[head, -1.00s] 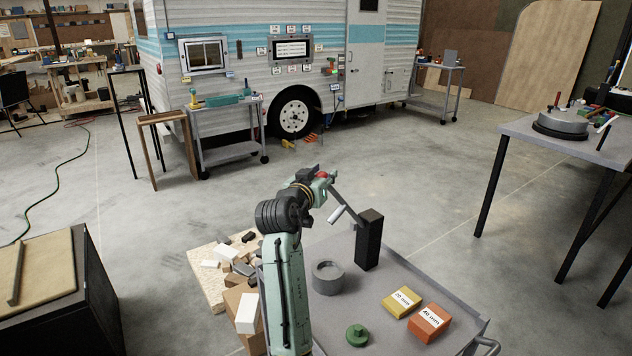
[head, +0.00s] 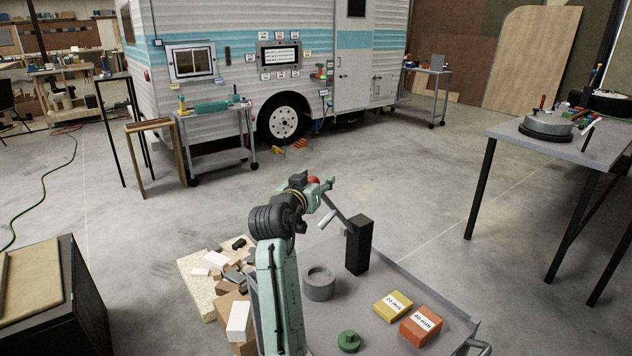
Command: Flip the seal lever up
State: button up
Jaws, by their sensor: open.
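My gripper (head: 329,184) is at the end of my raised arm in the lower middle of the head view. It is open, small and partly hidden by its own wrist. A grey bar (head: 338,209) with a white handle (head: 327,219) slants up from a black block (head: 358,246) just below and right of the gripper. I cannot tell whether they touch. On the right table, a round grey device (head: 547,126) has an upright red handle (head: 542,102). It is well away from my gripper. I cannot tell which of these is the seal lever.
A grey tray top (head: 385,280) below my arm holds a grey ring (head: 319,284), a green knob (head: 349,341), a yellow box (head: 393,306) and an orange box (head: 421,326). The right table (head: 500,135) stands apart. Open floor (head: 400,180) lies toward the camper (head: 230,50).

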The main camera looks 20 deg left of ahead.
jog(key=s+r, duration=0.1)
jog(key=s, duration=1.1)
jog(key=shift+a+r, duration=0.2)
jog(key=shift+a, duration=0.2)
